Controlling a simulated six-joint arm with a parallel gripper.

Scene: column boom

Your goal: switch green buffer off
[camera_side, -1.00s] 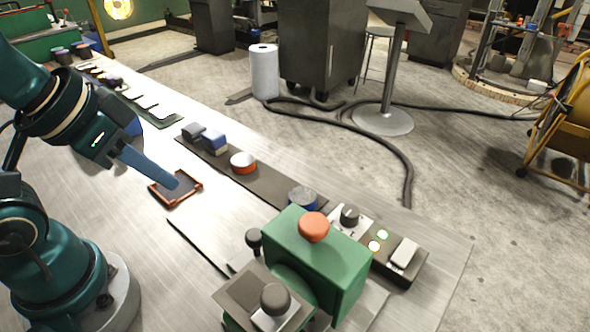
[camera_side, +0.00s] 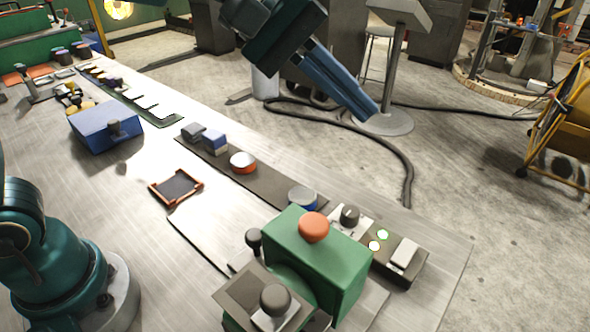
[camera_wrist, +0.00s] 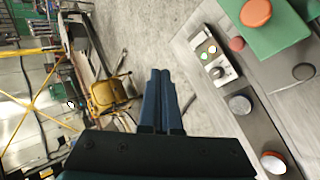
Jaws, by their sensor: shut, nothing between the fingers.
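The green buffer (camera_side: 330,262) is a green box with an orange round button (camera_side: 314,227) on top, at the front of the bench. My gripper (camera_side: 374,114) is shut and empty. It appears up and behind the buffer in the side view, apart from everything.
A dark strip (camera_side: 262,187) carries an orange-and-white round part (camera_side: 243,162) and a blue-rimmed disc (camera_side: 303,198). An orange-edged tray (camera_side: 177,186) and a blue box (camera_side: 104,128) stand farther left. A dark-knobbed lever (camera_side: 254,240) stands just left of the buffer.

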